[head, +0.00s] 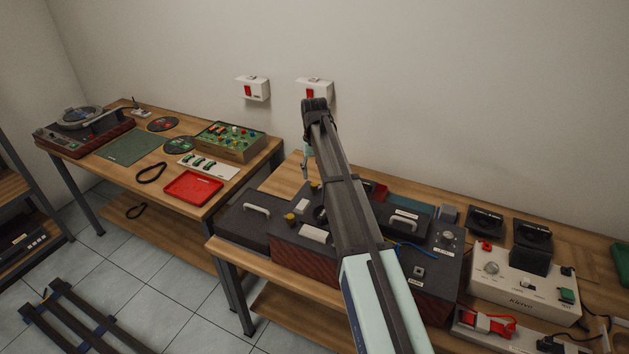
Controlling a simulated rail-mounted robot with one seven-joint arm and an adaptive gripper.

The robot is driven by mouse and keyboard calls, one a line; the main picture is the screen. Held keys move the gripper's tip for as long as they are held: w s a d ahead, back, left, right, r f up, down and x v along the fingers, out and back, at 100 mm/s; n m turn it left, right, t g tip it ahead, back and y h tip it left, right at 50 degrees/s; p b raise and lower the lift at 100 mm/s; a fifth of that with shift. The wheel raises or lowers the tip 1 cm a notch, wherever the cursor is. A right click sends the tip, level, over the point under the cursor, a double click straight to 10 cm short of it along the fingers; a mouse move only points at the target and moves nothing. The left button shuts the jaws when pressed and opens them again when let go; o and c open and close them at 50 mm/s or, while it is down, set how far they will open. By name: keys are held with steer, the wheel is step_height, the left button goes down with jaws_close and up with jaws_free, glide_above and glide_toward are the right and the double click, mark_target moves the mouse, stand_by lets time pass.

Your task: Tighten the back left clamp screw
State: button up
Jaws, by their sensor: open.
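My gripper (311,182) is small in view, pointing down above the back left part of the box. It is open, and I see nothing held in it. Its fingertips look close to the box top, but the gap is unclear.
A dark case with a pale handle (256,210) sits left of the box. A dark panel with a knob (447,237) and a cream power unit (520,285) stand right. The left bench (215,207) holds a turntable (82,130) and a red tray (193,187).

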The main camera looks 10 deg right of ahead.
mark_target(314, 184)
steer(key=shift+f+p, duration=0.55)
steer(key=shift+f, duration=2.2)
jaws_close()
